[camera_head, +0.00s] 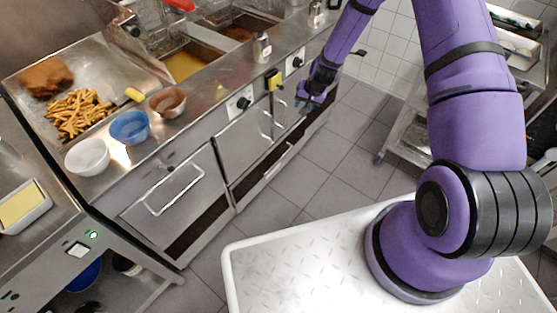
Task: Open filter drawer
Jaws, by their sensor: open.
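A steel fryer unit (242,150) stands in the upper middle, with two tall door fronts and upright handles. Under these doors is a low, wide drawer front (262,177) with a long bar handle (278,162); it looks shut, flush with the unit, and is probably the filter drawer. My gripper (308,100) is at the right part of the fryer front, near the right door's handle (281,115) and above the low drawer. It is open and appears empty. Its fingertips are small and dark here, and any contact with the front cannot be told.
Left of the fryer is a cabinet with a bar handle (174,190). On the counter are a tray with fries (78,113), a white bowl (87,156), a blue bowl (130,127) and a metal bowl (168,101). The tiled floor (330,150) before the fryer is clear. A rack (405,130) stands right.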

